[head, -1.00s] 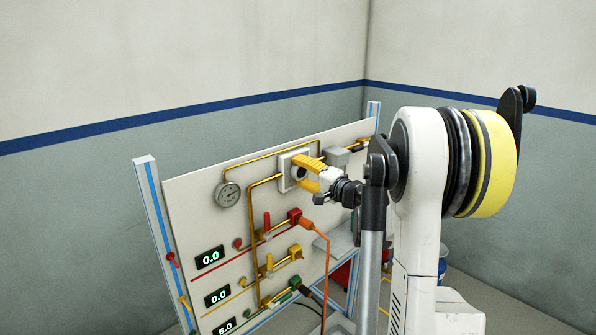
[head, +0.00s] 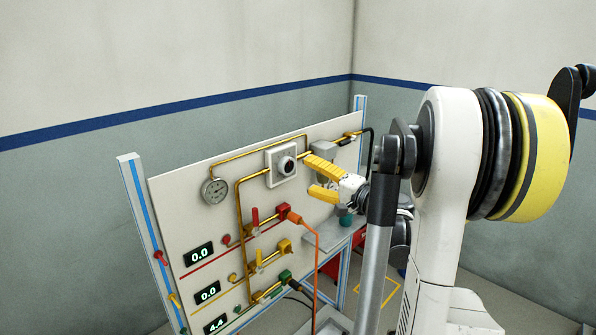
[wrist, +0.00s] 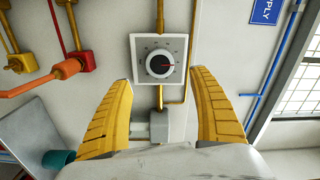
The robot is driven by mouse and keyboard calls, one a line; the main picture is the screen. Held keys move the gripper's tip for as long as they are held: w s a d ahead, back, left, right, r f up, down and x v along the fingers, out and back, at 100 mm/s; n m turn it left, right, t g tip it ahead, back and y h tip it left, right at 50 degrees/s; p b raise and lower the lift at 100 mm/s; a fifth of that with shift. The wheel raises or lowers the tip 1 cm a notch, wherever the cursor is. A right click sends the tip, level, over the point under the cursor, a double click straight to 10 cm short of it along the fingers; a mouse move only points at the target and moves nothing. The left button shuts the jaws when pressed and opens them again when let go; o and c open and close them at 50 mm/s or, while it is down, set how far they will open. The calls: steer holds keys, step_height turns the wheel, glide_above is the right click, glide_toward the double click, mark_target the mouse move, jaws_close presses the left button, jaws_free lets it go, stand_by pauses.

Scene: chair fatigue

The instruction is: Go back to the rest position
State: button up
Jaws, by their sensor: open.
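My gripper (head: 312,178) has yellow fingers and is open and empty in the head view, to the right of and below the black dial. In the wrist view my gripper (wrist: 163,95) has its fingers spread wide, with nothing between the tips. The black dial (head: 287,165) sits on a square white plate on the panel (head: 205,185). In the wrist view the dial (wrist: 160,64) is ahead of the fingertips, between and above them, with a red mark pointing right. The fingers are apart from the dial.
A gauge (head: 214,190), yellow pipes and red, yellow and green valves cover the panel. An orange hose (head: 314,240) hangs from the red fitting (head: 284,211). A grey shelf (head: 336,236) with a teal cup (head: 346,219) is below my gripper. A blue-framed post (head: 146,230) stands at left.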

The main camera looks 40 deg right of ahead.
steer(key=shift+s, duration=0.8)
steer(key=a+f+n+g+y, duration=0.2)
steer(key=a+n+g, duration=0.1)
steer(key=a, duration=0.8)
steer(key=a+f+n+g+y, duration=0.1)
steer(key=a+f+n+g, duration=0.15)
steer(key=a, duration=0.85)
steer(key=s+a+f+n+g+h, duration=0.2)
steer(key=s+a+n, duration=0.2)
steer(key=s+a, duration=0.2)
steer(key=s+a+f+n+g+h, duration=0.2)
steer(key=s+a+n, duration=0.3)
steer(key=s, duration=0.5)
steer(key=shift+s+a+f+g, duration=0.15)
steer(key=shift+a+f+g, duration=0.5)
steer(key=shift+a, duration=0.3)
